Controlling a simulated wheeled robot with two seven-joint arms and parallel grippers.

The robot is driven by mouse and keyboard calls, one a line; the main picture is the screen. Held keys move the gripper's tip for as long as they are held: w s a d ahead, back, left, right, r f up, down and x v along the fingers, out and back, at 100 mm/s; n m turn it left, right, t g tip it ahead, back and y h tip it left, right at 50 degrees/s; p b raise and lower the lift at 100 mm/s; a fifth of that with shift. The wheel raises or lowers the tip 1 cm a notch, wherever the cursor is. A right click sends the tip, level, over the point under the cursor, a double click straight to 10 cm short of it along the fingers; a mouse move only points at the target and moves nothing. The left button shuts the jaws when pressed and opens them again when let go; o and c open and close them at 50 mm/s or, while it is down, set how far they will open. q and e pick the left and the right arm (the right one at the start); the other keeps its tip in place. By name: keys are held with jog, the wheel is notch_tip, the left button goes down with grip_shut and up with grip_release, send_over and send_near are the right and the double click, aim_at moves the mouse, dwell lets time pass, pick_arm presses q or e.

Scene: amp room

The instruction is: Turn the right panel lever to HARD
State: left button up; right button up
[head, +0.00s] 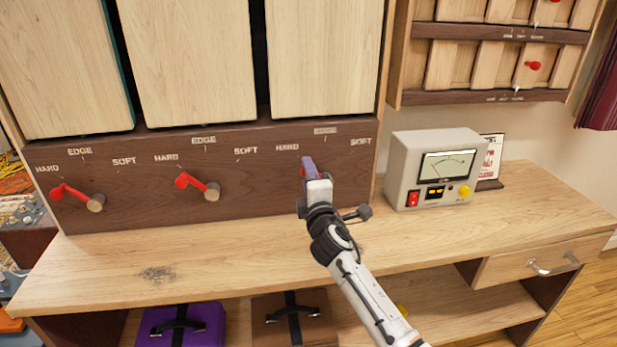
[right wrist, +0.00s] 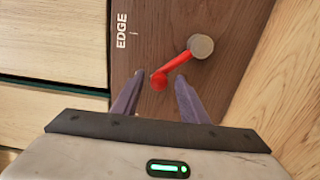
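The right panel lever is red with a round knob and a grey-brown pivot; in the right wrist view its arm (right wrist: 178,66) is clear. It points up and left on the panel, toward the HARD side of EDGE; I cannot tell if it sits at HARD. In the head view only a bit of red lever (head: 303,171) shows beside my right gripper (head: 308,163), which hides the pivot. In the wrist view my right gripper (right wrist: 157,92) is open, its purple-grey fingers on either side of the knob, with gaps. My left gripper is out of view.
Two more red levers, left (head: 70,193) and middle (head: 195,184), point left on the same dark panel. A meter box (head: 415,155) stands on the desk (head: 230,262) to the right.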

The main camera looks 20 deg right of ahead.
jog(key=shift+s, duration=0.15)
jog(key=v, duration=1)
jog(key=shift+a, duration=0.1)
jog(key=s+d+f+m+g, duration=0.2)
jog(key=s+f+m+g, duration=0.65)
jog(key=s+f, duration=0.75)
jog(key=s+a+f+m+g+y, duration=0.2)
jog(key=s+a+g, duration=0.1)
jog(key=s, duration=0.7)
jog(key=s+a+f+m+g+y, duration=0.2)
jog(key=s+a+m+g, duration=0.1)
jog(key=s, duration=0.8)
jog(key=w+a+f+t+y, duration=0.1)
jog(key=w+a+f+t, duration=0.1)
jog(key=f, duration=0.4)
jog(key=w+a+f+t+y, duration=0.1)
jog(key=w+a+f+t, duration=0.1)
jog(key=f, duration=0.4)
jog(key=shift+w+a+t, duration=0.2)
jog(key=shift+a+t, duration=0.35)
jog(key=shift+t, duration=0.2)
